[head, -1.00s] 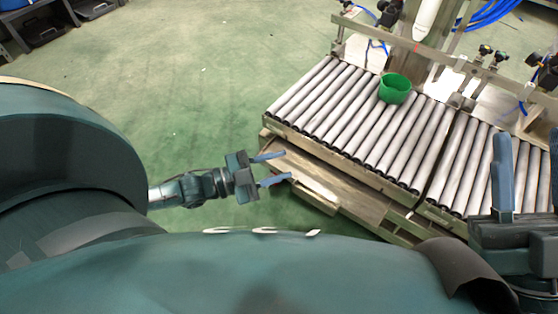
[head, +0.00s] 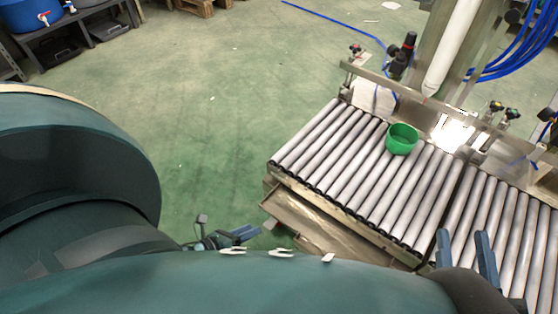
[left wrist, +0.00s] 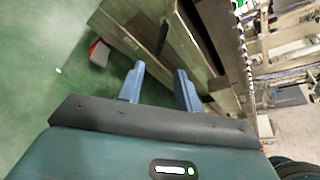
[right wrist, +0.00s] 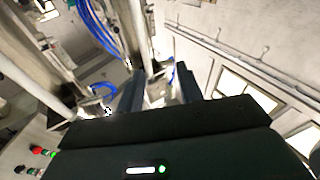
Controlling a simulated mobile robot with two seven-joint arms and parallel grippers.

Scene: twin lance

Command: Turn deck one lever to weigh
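Small dark lever-like fittings stand along the rail behind the roller deck (head: 345,165) in the head view. One fitting (head: 355,50) is at the rail's left end, a taller black and red one (head: 406,48) is beside it, and others (head: 503,111) are further right. I cannot tell which is the deck one lever, nor read any markings. My left gripper (head: 245,235) is open and empty, low by the deck's front left corner, partly hidden by my body. My right gripper (head: 465,245) is open and empty at the deck's front right. Neither touches a fitting.
A green bowl (head: 402,139) sits on the rollers. A white vertical tube (head: 452,50) hangs behind it, with blue hoses (head: 525,50) to the right. Red and green buttons (right wrist: 40,151) show in the right wrist view. The green floor (head: 200,130) left of the deck is clear.

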